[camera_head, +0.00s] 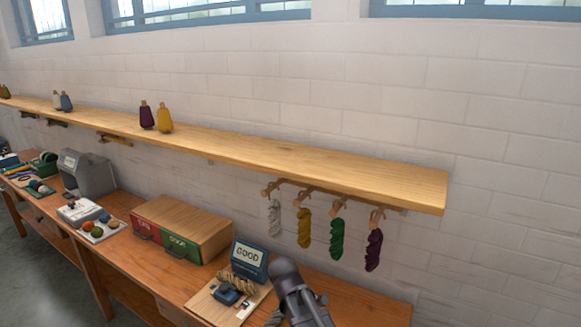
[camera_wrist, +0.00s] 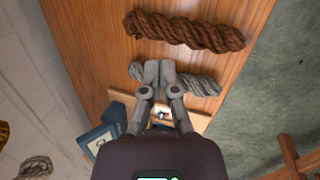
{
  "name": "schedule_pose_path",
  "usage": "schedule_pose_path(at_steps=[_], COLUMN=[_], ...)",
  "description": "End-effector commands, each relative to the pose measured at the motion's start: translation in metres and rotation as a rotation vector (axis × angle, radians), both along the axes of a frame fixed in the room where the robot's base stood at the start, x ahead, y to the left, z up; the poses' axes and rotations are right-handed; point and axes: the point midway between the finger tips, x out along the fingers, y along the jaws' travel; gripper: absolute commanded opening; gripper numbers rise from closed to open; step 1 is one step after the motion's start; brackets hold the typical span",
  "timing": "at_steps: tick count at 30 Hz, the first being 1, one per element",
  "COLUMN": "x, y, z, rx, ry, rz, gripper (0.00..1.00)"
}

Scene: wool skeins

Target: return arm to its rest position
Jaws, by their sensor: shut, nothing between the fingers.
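My gripper (camera_wrist: 159,72) is shut and empty in the wrist view, its fingertips together. Behind the fingertips a grey twisted skein (camera_wrist: 200,83) lies on the wooden bench (camera_wrist: 85,50); I cannot tell whether they touch it. A brown twisted skein (camera_wrist: 185,31) lies just beyond. In the head view my arm (camera_head: 298,295) reaches over the front of the bench, right of a sign reading GOOD (camera_head: 249,259). The gripper's fingers are not clear there.
A long shelf (camera_head: 300,163) runs above the bench. White (camera_head: 274,217), yellow (camera_head: 304,228), green (camera_head: 337,238) and purple (camera_head: 374,250) skeins hang from pegs under its right end. A wooden box with red and green drawers (camera_head: 183,228) stands left of the sign.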

Motion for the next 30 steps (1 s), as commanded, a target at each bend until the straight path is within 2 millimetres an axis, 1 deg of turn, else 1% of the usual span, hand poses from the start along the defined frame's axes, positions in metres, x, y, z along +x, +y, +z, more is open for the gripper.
schedule_pose_path(at_steps=[1,6,12,15,18,21,25,30], x=[-0.008,-0.027,-0.052,-0.065,-0.076,-0.083,-0.088,-0.088], y=[-0.017,-0.058,-0.101,-0.119,-0.132,-0.142,-0.147,-0.148], z=[-0.001,-0.004,-0.007,-0.008,-0.008,-0.008,-0.008,-0.009], rx=[0.027,0.116,0.208,0.248,0.280,0.301,0.315,0.319], ry=[0.002,0.007,0.019,0.027,0.035,0.039,0.045,0.046], rz=[-0.084,-0.366,-0.700,-0.858,-0.989,-1.085,-1.150,-1.167], gripper=[0.00,0.00,0.00,0.00,0.00,0.00,0.00,0.00])
